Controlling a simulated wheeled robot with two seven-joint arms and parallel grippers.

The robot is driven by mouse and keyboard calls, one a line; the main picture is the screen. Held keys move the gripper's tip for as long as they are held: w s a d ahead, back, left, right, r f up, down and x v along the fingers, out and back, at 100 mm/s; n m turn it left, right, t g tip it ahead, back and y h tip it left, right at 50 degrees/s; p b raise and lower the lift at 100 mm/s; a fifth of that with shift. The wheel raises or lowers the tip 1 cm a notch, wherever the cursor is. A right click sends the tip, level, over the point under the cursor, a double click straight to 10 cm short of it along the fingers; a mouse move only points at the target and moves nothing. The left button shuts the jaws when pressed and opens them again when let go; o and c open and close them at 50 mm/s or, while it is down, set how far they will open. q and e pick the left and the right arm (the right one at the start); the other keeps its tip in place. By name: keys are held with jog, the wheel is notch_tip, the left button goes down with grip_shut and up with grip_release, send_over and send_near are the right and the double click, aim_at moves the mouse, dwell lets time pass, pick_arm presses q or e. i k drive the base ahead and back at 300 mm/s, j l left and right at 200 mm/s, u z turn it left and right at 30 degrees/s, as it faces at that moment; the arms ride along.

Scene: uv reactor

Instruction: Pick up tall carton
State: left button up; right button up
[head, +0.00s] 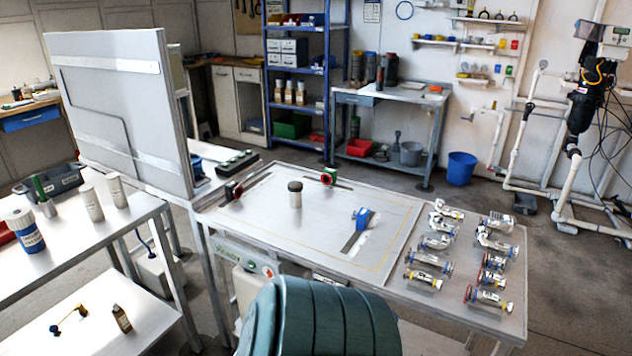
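A narrow upright tan-brown box (122,318) stands on the lower white shelf at the bottom left. It is the clearest carton-like thing near me, though it is small and I cannot be sure it is the tall carton. A small yellow and dark fitting (70,320) lies to its left with a gap between them. Neither of my grippers is in view, and nothing is seen touching the box.
The middle workbench (260,205) bears a dark-capped cylinder (295,194) and several clear fittings. A teal ribbed form (318,318) blocks the bottom middle.

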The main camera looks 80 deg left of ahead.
aim_at(124, 321)
jog(key=u, duration=4.15)
jog(key=i+z, duration=0.15)
jog(key=i, duration=0.3)
jog(key=i+j+z, duration=0.15)
jog(key=i, duration=0.3)
jog(key=i+j+z, duration=0.15)
jog(key=i, duration=0.35)
